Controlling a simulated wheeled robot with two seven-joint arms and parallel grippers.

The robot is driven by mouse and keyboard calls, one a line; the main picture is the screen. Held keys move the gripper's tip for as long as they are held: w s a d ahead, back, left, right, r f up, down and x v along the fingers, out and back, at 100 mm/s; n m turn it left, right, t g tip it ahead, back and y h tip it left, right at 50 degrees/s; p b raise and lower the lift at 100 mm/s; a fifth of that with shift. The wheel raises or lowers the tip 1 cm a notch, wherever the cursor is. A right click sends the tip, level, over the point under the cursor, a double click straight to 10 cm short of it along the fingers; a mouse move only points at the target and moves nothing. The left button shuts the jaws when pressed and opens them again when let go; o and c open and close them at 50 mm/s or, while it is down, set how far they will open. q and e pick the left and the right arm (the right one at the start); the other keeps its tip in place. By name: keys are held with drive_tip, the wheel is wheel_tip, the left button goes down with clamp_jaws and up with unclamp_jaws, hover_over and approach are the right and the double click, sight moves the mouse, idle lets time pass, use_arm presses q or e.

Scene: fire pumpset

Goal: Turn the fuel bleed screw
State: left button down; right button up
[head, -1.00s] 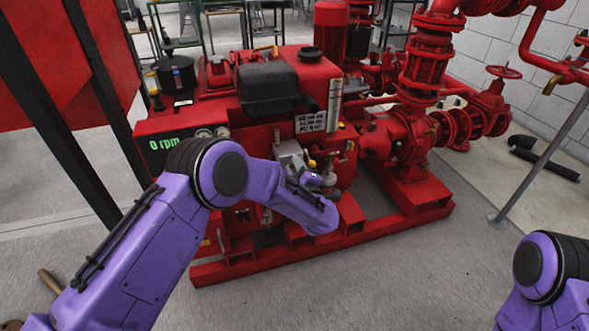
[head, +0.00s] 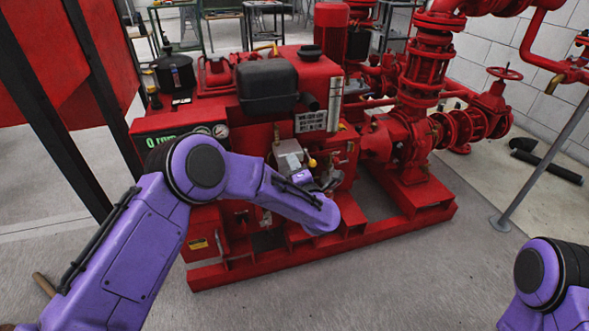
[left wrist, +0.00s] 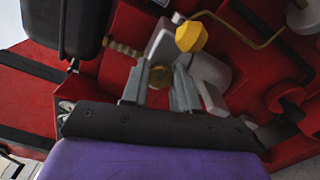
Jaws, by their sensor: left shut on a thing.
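The red pumpset's engine stands ahead of me in the head view. In the left wrist view, a round brass screw (left wrist: 159,76), which looks like the fuel bleed screw, sits between the two grey fingers of my left gripper (left wrist: 160,88). The fingers are closed on it from both sides. A yellow faceted knob (left wrist: 191,36) is just beyond, on a light grey block; the knob also shows in the head view (head: 312,163). My forearm and wrist hide the screw in the head view. My right gripper is outside the frame; only part of that arm shows.
A black tank (head: 267,87) sits on the engine above the left gripper. A thin brass pipe (left wrist: 235,35) curves beside the yellow knob. Red pipes and a valve handwheel (head: 504,72) stand to the right.

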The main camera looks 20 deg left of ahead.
use_arm(q)
drive_tip(key=shift+f+n, duration=0.15)
drive_tip(key=shift+n, duration=0.25)
drive_tip(key=c, duration=1.1)
unclamp_jaws()
drive_tip(key=shift+s, duration=0.1)
drive_tip(key=p+v, duration=0.1)
drive_tip(key=v, duration=0.9)
drive_tip(key=shift+s+d, duration=0.2)
